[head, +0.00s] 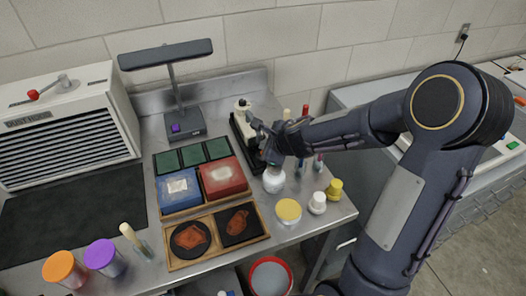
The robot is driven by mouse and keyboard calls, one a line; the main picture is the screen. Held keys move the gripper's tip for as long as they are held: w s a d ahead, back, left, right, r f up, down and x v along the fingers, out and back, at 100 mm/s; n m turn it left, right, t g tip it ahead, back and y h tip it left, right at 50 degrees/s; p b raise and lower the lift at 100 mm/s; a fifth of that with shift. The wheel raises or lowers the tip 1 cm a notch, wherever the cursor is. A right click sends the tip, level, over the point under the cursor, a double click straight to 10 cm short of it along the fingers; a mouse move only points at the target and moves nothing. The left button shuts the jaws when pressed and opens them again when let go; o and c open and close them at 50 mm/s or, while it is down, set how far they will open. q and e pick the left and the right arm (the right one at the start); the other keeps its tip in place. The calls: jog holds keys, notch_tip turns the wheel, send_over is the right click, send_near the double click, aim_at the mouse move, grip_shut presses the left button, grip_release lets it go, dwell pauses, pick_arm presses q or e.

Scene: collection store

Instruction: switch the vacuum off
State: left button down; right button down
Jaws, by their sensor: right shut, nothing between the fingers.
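A small cream and black device (241,108), which looks like the vacuum unit, stands on a dark base at the back of the steel bench, right of the lamp. My right gripper (257,127) is shut and empty, right at the front right side of this device. My gripper and wrist hide part of it. I cannot tell whether they touch, and its switch is too small or hidden to make out. My left gripper is not in view.
A dust hood (70,105) with a red-knobbed lever stands at the left. A lamp (175,118) stands at the back. Blue (178,190) and red (222,178) boxes sit mid-bench. A white bottle (273,180) and several jars crowd the area below my wrist. A bin (270,278) stands below the front edge.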

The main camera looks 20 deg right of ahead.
jog(key=shift+f, duration=0.1)
dwell(0.5)
jog(key=shift+f+b, duration=0.35)
jog(key=shift+b, duration=0.15)
jog(key=shift+f, duration=0.15)
dwell(0.3)
jog(key=shift+r+p, duration=0.45)
jog(key=shift+r, duration=0.15)
notch_tip(320, 180, up, 6)
jog(key=p, duration=0.6)
